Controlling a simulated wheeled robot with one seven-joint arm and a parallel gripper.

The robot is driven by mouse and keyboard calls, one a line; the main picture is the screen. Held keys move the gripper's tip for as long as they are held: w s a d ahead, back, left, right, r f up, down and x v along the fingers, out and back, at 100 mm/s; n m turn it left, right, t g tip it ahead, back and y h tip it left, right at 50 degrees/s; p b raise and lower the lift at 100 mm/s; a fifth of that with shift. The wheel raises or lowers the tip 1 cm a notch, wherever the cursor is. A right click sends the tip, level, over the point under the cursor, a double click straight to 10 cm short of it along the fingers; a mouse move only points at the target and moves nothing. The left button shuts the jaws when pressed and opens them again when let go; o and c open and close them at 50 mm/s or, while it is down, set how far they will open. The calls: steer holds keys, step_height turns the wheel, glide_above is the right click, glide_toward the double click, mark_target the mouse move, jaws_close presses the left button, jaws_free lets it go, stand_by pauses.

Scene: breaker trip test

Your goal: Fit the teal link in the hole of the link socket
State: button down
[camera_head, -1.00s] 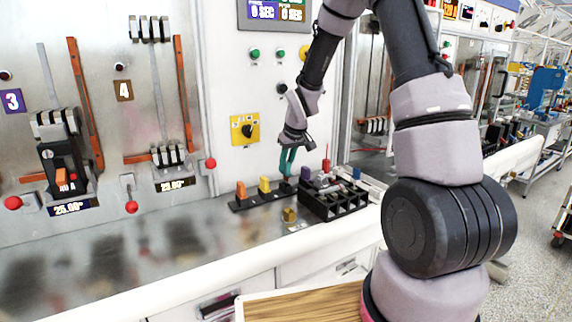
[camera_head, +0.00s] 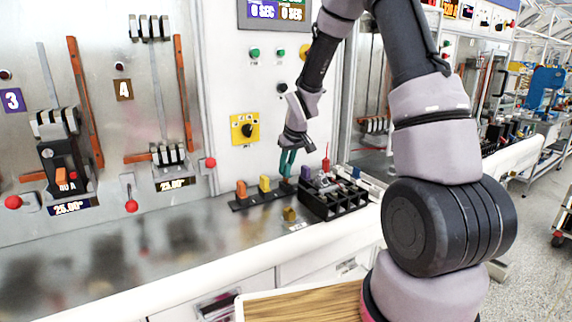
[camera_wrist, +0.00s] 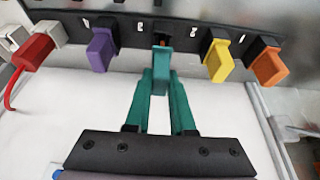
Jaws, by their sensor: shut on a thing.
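The teal link (camera_wrist: 160,62) is between the two teal fingertips of my gripper (camera_wrist: 161,77), which is shut on it. In the head view my gripper (camera_head: 286,172) points down over the row of coloured links. The link socket, a dark strip (camera_wrist: 190,22), crosses the top of the wrist view. The teal link lines up with a place between the purple link (camera_wrist: 101,50) and the yellow link (camera_wrist: 220,62). Its far end meets a dark part at the strip; I cannot tell how deep it sits. The hole itself is hidden.
An orange link (camera_wrist: 268,68) stands beyond the yellow one. A red plug (camera_wrist: 35,50) with a cable is at the left of the wrist view. A black compartment tray (camera_head: 335,203) stands right of the row. The metal counter (camera_head: 190,230) at left is clear.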

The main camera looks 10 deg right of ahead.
steer(key=shift+f, duration=1.4)
steer(key=c, duration=0.7)
jaws_free()
steer(key=v, duration=1)
steer(key=shift+s+r, duration=0.15)
steer(key=shift+r, duration=0.2)
